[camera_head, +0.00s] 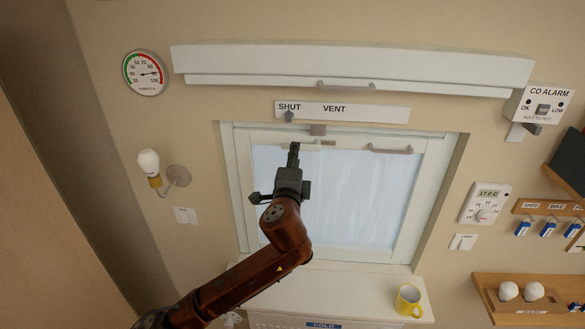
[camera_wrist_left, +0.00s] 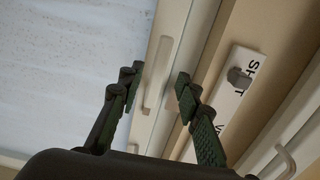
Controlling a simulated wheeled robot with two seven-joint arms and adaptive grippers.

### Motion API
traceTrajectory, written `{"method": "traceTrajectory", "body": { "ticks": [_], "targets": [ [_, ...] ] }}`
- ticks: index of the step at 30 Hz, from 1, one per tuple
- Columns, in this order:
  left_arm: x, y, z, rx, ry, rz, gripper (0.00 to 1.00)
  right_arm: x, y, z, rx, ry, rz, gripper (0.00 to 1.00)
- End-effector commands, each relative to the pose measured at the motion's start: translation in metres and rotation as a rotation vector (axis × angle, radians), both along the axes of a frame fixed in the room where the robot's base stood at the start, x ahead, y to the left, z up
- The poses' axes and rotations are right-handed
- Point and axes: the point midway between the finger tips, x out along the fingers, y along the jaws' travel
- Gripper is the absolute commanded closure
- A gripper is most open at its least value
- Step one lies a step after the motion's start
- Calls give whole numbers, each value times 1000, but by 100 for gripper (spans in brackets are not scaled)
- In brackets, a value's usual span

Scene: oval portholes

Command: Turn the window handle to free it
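The window (camera_head: 345,190) has a white frame and a pale pane, and sits in a recess in the wall. Its handle (camera_head: 328,143), a small tan lever on a pale plate, lies along the top rail of the sash, partly hidden by my left gripper. In the left wrist view the handle (camera_wrist_left: 149,105) shows between and beyond the fingers. My left gripper (camera_head: 294,147) is in front of the top rail. In the wrist view the left gripper (camera_wrist_left: 158,83) has its fingers apart with nothing held; contact with the handle cannot be told. My right gripper is not in view.
A strip marked SHUT and VENT (camera_head: 380,113) with a grey knob (camera_head: 289,116) is above the window. A wall lamp (camera_head: 150,165) is left; a yellow mug (camera_head: 408,301) stands on the sill.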

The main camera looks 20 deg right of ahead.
Motion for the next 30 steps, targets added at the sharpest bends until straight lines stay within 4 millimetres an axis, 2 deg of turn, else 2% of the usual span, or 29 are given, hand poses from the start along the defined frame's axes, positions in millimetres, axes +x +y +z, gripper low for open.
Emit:
{"method": "traceTrajectory", "body": {
  "ticks": [6,12,30],
  "targets": [
    [-33,17,0,0,-1,-1,68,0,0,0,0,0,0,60],
    [-48,25,0,0,-1,0,68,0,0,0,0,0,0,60],
    [-51,26,0,0,-1,0,68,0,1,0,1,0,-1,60]
  ]
}}
